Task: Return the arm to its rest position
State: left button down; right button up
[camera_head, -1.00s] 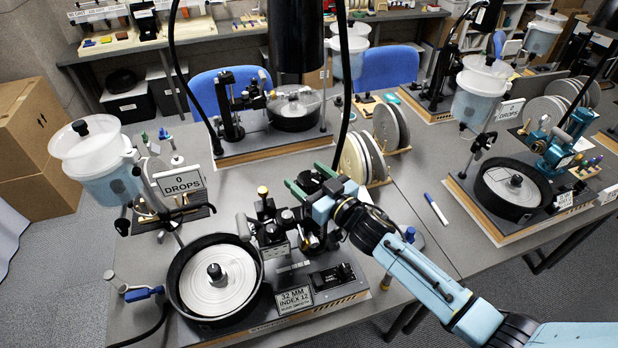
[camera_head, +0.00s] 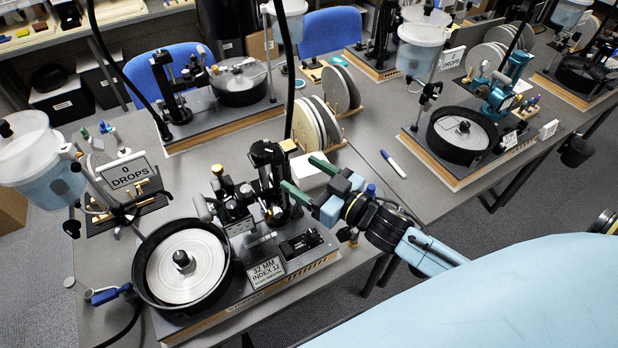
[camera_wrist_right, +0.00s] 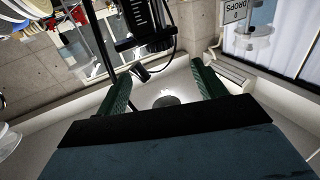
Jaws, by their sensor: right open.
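My right gripper (camera_head: 298,171) has two green fingers spread apart with nothing between them. It is just right of the black mast of the front faceting machine (camera_head: 268,170), above the machine's right edge. In the right wrist view the open fingers (camera_wrist_right: 160,72) also show empty, with a pale surface beyond them. My light blue right arm runs from the gripper to the lower right, and a large light blue part of it fills that corner. My left gripper is not in view.
The front machine carries a lap in a black bowl (camera_head: 183,262) and a "32 MM INDEX 12" sign (camera_head: 267,271). A white block (camera_head: 313,172) and upright discs (camera_head: 306,125) stand behind the gripper. A drip tank (camera_head: 40,160) is at left. Bare table lies around the marker (camera_head: 393,164).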

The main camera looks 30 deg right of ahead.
jog(key=shift+s+d, duration=0.15)
jog(key=shift+s, duration=0.1)
dwell(0.4)
